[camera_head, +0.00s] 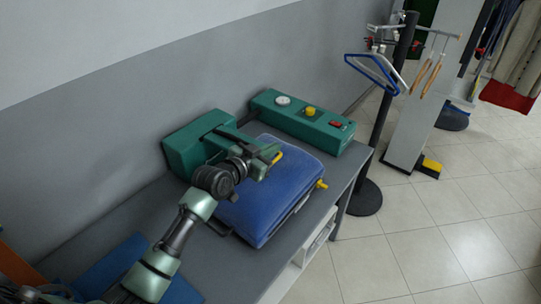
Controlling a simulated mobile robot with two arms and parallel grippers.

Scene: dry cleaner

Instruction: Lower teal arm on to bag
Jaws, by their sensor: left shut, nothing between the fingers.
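A blue bag (262,205) lies flat on the grey table. Behind it stands a long teal housing (303,122) with a white gauge, a yellow knob and a red switch. A teal block (192,147) stands at the bag's left, and a dark teal bar reaches from it toward the bag. My left gripper (271,158) is shut and empty over the bag's upper left part, close to the bar. A yellow piece shows beside the fingertips. The gripper hides part of the bar, so I cannot tell whether the bar touches the bag. My right gripper is not in view.
The grey table (216,262) runs along the wall, with a blue flat item (112,268) at its near left. A dark stand (383,125) with hangers rises past the table's right end.

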